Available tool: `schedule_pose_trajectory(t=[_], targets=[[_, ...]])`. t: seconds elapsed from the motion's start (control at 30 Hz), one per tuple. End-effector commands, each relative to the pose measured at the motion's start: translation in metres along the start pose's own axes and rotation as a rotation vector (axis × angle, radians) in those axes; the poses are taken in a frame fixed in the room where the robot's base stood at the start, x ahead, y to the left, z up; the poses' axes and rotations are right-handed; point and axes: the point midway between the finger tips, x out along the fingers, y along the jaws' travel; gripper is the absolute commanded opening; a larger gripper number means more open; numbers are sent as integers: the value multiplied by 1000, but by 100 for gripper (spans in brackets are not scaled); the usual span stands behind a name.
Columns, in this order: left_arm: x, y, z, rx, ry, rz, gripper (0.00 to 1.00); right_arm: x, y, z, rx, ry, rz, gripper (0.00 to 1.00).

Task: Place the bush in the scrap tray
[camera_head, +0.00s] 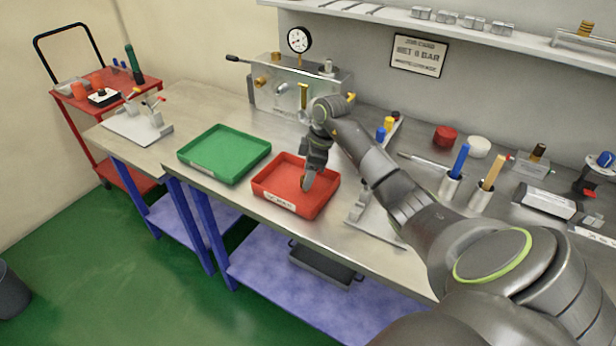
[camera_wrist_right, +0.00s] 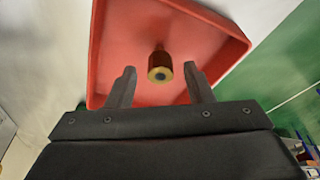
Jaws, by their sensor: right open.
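The red tray (camera_head: 318,205), with a label on its front wall too small to read, sits on the bench; it also fills much of the right wrist view (camera_wrist_right: 115,45). My right gripper (camera_head: 306,182) points down over this tray. In the right wrist view my right gripper (camera_wrist_right: 161,75) is open. The bush (camera_wrist_right: 160,66), a small brass-brown cylinder with a dark hole, shows between and slightly beyond the fingertips, with a gap on each side, against the tray floor. I cannot tell whether it rests on the floor. My left gripper is not in view.
An empty green tray (camera_head: 224,152) stands left of the red one. A fixture with a gauge (camera_head: 299,40) is behind. A grey stand (camera_head: 374,222) and cups with blue (camera_head: 460,160) and tan handles are to the right.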

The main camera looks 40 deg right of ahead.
Motion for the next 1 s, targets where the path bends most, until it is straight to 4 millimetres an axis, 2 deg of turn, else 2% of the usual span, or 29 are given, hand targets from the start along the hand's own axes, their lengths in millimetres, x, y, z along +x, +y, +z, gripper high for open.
schedule_pose_trajectory(t=[0.3, 0.5, 0.7, 1.0], targets=[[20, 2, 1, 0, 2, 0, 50, -66, 1, 1, -2, 0, 6, 47], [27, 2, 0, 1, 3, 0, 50, -96, 0, 0, -2, 1, 3, 47], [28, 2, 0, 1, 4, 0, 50, -106, 0, 0, 0, -1, 0, 47], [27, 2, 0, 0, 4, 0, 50, -107, 0, 0, 0, 0, 0, 47]])
